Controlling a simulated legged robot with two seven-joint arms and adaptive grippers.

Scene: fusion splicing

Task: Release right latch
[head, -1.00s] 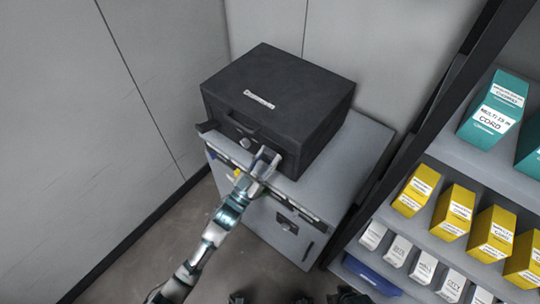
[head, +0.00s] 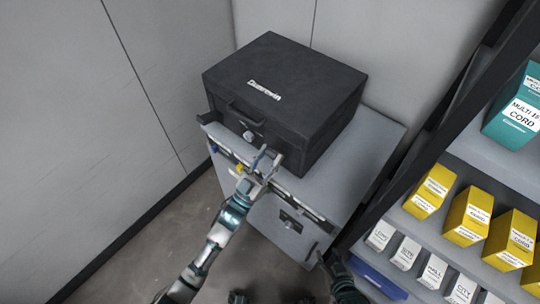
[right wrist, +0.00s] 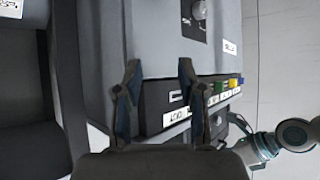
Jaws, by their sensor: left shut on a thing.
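A black case (head: 290,90) with a handle and a round lock on its front stands shut on a grey cabinet (head: 370,150). The left latch (head: 208,118) sticks out from the case's front left corner. My left gripper (head: 262,160) is at the right part of the case front, shut on what looks like the right latch; its fingers largely hide the latch. My right gripper (right wrist: 158,92) is open and empty in the right wrist view, facing the cabinet front. In the head view only part of my right arm shows at the lower right.
A labelled strip with coloured pieces (right wrist: 222,86) runs along the cabinet front. A shelf at the right holds teal (head: 515,115), yellow (head: 468,217) and white boxes (head: 405,252). Walls stand close behind and left. The floor before the cabinet is clear.

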